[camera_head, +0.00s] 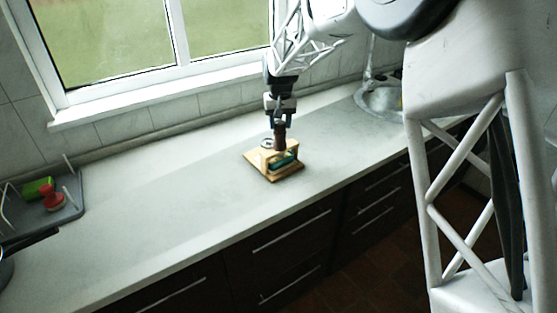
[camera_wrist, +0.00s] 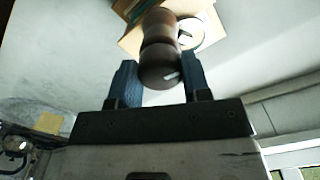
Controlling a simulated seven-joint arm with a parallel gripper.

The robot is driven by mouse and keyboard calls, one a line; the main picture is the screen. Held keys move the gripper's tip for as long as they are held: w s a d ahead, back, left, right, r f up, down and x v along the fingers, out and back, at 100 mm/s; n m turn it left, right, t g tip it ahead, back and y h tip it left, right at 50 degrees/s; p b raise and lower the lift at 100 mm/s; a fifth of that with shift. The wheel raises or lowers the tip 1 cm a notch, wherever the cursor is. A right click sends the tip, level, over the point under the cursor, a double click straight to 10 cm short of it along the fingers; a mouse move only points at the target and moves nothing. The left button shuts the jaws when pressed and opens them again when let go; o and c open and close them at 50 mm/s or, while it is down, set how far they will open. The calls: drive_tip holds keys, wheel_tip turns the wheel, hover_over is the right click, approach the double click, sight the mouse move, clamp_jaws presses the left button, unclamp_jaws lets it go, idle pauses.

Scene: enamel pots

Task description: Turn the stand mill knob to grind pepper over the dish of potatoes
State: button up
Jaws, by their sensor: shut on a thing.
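The stand mill is a dark brown turned body (camera_head: 279,133) on a pale wooden stand (camera_head: 262,170) on the worktop. In the wrist view its rounded brown knob (camera_wrist: 160,62) sits between the blue fingers of my gripper (camera_wrist: 160,85). My gripper (camera_head: 280,121) points straight down over the mill and is shut on the knob. A greenish dish (camera_head: 283,162) shows low in the stand, under the mill; its contents are too small to make out. A pale round piece (camera_wrist: 191,34) lies beside the mill body.
A grey rack (camera_head: 68,213) with a red item (camera_head: 53,201) and a green item (camera_head: 38,187) stands at the far left. A sink (camera_head: 380,99) is at the back right. The grey worktop (camera_head: 150,210) is clear around the stand, with the window wall behind.

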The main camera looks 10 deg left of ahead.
drive_tip(key=shift+m, duration=0.5)
drive_tip(key=m, duration=0.4)
drive_tip(key=shift+m, duration=0.3)
drive_tip(key=m, duration=0.5)
drive_tip(key=shift+m, duration=0.4)
drive_tip(key=o, duration=1.4)
drive_tip(key=shift+n, duration=0.3)
